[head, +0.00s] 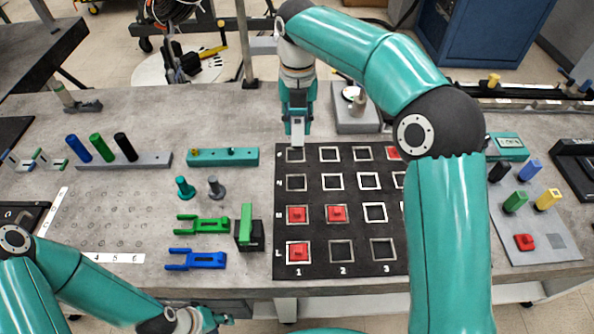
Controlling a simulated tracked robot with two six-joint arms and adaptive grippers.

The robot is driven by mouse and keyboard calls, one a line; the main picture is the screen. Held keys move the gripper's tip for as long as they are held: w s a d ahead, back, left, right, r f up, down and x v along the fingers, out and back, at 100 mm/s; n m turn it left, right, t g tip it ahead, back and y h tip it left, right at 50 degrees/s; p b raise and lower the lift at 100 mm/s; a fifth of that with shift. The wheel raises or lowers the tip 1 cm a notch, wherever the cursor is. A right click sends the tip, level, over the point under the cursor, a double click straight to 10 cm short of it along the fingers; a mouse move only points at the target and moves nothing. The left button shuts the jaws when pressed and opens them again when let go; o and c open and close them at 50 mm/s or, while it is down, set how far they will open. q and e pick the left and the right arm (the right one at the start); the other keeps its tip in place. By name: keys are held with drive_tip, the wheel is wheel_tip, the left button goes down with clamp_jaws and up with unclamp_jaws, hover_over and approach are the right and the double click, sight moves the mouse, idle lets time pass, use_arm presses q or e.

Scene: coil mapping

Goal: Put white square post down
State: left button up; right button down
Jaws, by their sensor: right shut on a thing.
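My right gripper (297,128) is at the far left corner of the black grid mat (318,262). It is shut on a pale, square-ended piece, taken as the white square post (297,132); the gripper hides most of it. The post's lower end shows just behind the far left white-outlined square. I cannot tell whether it touches the surface. My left gripper (200,320) is low at the bottom edge, in front of the table; its finger opening is not clear.
Red pieces (297,214) sit in several mat squares. Left of the mat are a green block on a black base (246,230), green and blue forks (195,260), and small pegs. A grey board with coloured posts (540,245) is at right. My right arm covers the mat's right side.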

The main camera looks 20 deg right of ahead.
sight(296, 135)
wheel_tip(296, 135, down, 16)
drive_tip(key=shift+a+r+p, duration=0.15)
drive_tip(key=shift+p, duration=0.15)
drive_tip(key=c, duration=0.9)
unclamp_jaws()
wheel_tip(296, 135, up, 12)
drive_tip(key=shift+b, duration=0.3)
